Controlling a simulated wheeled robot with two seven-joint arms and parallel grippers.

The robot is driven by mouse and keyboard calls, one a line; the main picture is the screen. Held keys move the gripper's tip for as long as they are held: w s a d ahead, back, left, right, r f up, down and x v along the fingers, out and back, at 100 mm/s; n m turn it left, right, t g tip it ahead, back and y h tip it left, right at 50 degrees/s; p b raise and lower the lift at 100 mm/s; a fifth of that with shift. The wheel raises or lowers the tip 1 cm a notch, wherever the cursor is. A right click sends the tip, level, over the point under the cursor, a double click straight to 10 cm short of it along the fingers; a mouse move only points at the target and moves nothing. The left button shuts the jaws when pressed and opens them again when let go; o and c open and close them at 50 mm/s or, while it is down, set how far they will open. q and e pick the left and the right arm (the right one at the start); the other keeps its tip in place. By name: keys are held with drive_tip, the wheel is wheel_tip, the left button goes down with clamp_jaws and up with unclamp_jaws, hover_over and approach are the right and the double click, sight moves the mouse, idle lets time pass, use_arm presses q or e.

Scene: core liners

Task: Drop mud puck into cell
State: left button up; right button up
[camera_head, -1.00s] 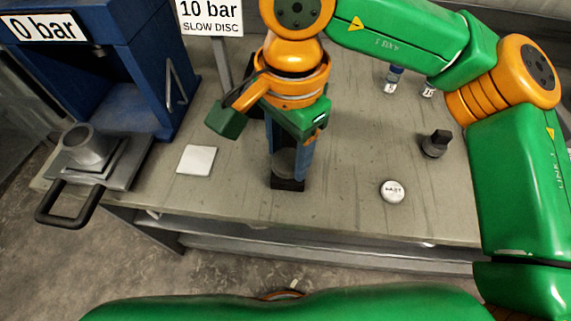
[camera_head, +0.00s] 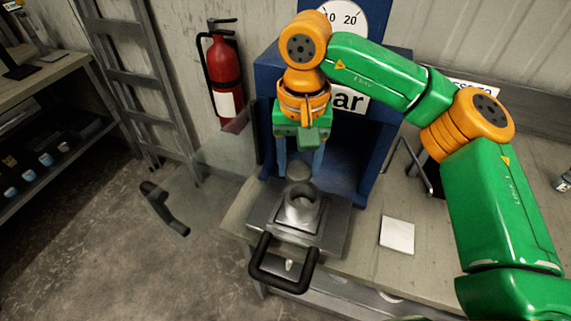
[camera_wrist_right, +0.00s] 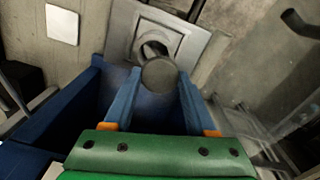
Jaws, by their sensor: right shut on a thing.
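The mud puck (camera_head: 298,172) is a dull grey disc between the blue fingers of my right gripper (camera_head: 300,168), which is shut on it. It also shows between the fingertips in the right wrist view (camera_wrist_right: 160,74). The cell (camera_head: 299,211) is a short open metal cylinder on a square plate, just below and in front of the puck in the head view. In the right wrist view the cell's round opening (camera_wrist_right: 153,48) shows beyond the puck, which hides part of its rim. The puck is outside the cell. My left gripper is not in view.
The cell stands on a metal drawer with a black handle (camera_head: 284,276). The blue press (camera_head: 378,155) stands behind, its clear door swung open to the left with a black handle (camera_head: 165,209). A white square pad (camera_head: 397,236) lies on the bench to the right.

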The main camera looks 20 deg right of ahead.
sight(304, 183)
drive_tip(key=shift+s+d+f+b, duration=0.25)
drive_tip(key=shift+d+f+b, duration=0.2)
drive_tip(key=shift+f+b, duration=0.05)
drive_tip(key=shift+s+d+f+b, duration=0.2)
drive_tip(key=shift+d+f+b, duration=0.2)
drive_tip(key=shift+f+b, duration=0.05)
drive_tip(key=f+b, duration=0.3)
drive_tip(key=shift+w+a+f, duration=0.2)
drive_tip(key=shift+a+f, duration=0.05)
drive_tip(key=shift+a, duration=0.1)
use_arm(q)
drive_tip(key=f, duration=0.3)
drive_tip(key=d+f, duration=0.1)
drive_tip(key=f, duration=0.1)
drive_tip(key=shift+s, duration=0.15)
use_arm(e)
drive_tip(key=shift+d, duration=0.1)
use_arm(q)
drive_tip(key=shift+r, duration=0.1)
use_arm(e)
drive_tip(key=shift+r, duration=0.1)
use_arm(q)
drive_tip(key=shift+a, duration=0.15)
use_arm(e)
drive_tip(key=o, duration=1.4)
drive_tip(key=shift+o, duration=0.2)
drive_tip(key=shift+r, duration=0.1)
